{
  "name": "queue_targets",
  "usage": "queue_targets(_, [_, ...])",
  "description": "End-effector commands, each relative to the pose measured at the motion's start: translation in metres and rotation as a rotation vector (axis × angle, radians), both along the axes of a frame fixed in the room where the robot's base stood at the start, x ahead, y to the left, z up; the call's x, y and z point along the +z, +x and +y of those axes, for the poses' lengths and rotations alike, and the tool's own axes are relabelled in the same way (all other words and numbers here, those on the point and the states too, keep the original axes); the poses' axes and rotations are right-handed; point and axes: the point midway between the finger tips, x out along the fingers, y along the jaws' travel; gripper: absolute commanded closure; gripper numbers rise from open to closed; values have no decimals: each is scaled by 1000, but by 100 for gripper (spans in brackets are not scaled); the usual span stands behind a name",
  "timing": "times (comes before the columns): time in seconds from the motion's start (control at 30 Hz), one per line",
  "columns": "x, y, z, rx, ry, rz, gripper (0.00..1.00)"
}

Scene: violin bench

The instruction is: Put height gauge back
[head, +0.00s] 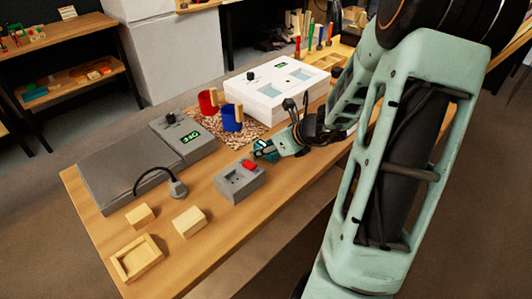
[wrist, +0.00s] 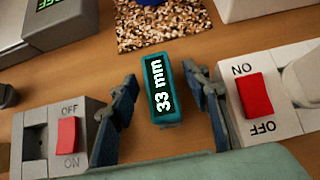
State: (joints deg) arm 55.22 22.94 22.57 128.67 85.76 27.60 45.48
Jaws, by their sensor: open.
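The height gauge, a small teal block with a black display reading 33 mm, stands on the wooden bench in the wrist view (wrist: 165,108). My gripper (wrist: 161,76) is open, with one finger on each side of the gauge and a visible gap at the left. The right finger is close to the gauge; whether it touches I cannot tell. In the head view my gripper (head: 270,150) is low over the bench, beside the grey switch box, and mostly hides the gauge.
A grey box with a red switch (wrist: 66,135) is close left of my gripper; a white box with a red switch (wrist: 285,100) is close right. A speckled mat (head: 207,136) holds red (head: 208,101) and blue (head: 232,118) cups. A wooden tray (head: 137,258) lies front left.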

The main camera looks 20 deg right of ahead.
Motion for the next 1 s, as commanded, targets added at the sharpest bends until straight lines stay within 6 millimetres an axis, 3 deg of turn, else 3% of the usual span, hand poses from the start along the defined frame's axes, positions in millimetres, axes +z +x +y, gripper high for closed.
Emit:
queue_targets(0.2, [0, 0, 0, 1, -1, 0, 58])
queue_targets(0.6, [0, 0, 0, 0, -1, 0, 100])
queue_targets(1.0, [10, 1, -1, 1, -4, -1, 100])
